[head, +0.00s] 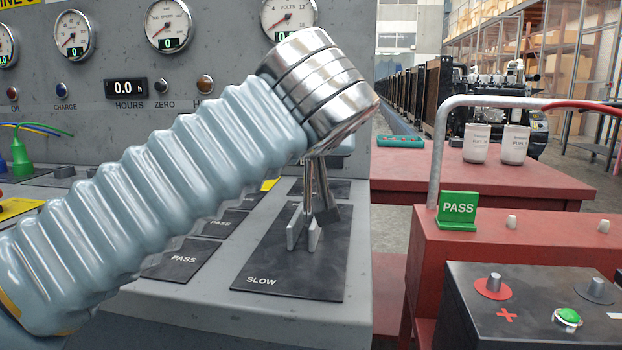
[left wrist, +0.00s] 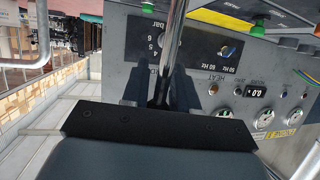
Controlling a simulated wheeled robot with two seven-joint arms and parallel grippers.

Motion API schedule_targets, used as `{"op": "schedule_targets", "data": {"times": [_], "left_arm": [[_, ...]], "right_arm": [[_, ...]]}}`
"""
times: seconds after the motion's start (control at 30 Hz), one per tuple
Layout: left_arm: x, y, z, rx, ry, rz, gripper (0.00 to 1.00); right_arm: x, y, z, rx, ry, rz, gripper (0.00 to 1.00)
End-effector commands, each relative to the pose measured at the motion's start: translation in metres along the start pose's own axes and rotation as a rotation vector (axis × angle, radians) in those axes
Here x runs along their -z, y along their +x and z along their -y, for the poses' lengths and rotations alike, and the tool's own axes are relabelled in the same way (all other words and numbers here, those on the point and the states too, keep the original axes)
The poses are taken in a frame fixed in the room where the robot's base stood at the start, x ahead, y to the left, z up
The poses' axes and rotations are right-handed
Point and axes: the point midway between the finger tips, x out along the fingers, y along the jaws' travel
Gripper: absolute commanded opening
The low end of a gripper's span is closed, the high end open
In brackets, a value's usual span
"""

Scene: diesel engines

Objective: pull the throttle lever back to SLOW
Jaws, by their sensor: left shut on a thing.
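The throttle lever (head: 316,185) is a thin metal rod rising from a slotted bracket on a dark plate (head: 262,262). The plate's near end carries the word SLOW (head: 261,281); its far end is partly hidden by my arm. The lever's lower part looks close to upright, and its top is hidden behind my left wrist. In the left wrist view the shiny rod (left wrist: 174,35) runs between the two dark fingers of my left gripper (left wrist: 162,85), which is shut on it. In the head view that gripper is mostly hidden. My right gripper is out of view.
A grey panel with gauges (head: 171,25) stands behind the console. PASS plates (head: 183,259) lie left of the lever. At right are a red bench with a green PASS sign (head: 458,209), a grey pipe (head: 437,150) and a black box (head: 530,325) with a battery-like terminal.

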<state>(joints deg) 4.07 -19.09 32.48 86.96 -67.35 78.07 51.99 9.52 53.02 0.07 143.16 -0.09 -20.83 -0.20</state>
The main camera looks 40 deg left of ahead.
Motion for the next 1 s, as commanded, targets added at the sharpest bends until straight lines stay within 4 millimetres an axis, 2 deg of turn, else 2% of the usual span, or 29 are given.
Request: {"op": "schedule_targets", "data": {"times": [0.03, 0.3, 0.43, 0.53, 0.7, 1.0], "left_arm": [[-0.006, -0.004, 0.003, -0.004, -0.015, -0.06, 0.0], [-0.014, -0.031, 0.008, -0.014, -0.063, -0.31, 0.0], [-0.017, -0.043, 0.01, -0.019, -0.082, -0.424, 0.0], [-0.019, -0.051, 0.012, -0.021, -0.097, -0.504, 0.0], [-0.022, -0.063, 0.014, -0.024, -0.1, -0.503, 0.0], [-0.027, -0.075, 0.016, -0.025, -0.098, -0.505, 0.0]], "right_arm": [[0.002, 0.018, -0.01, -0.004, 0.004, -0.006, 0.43], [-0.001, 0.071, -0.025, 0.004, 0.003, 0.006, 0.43], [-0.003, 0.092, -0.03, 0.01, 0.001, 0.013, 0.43], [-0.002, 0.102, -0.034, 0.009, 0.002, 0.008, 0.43], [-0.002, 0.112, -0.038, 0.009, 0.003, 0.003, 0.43], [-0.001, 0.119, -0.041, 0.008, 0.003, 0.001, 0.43]]}}
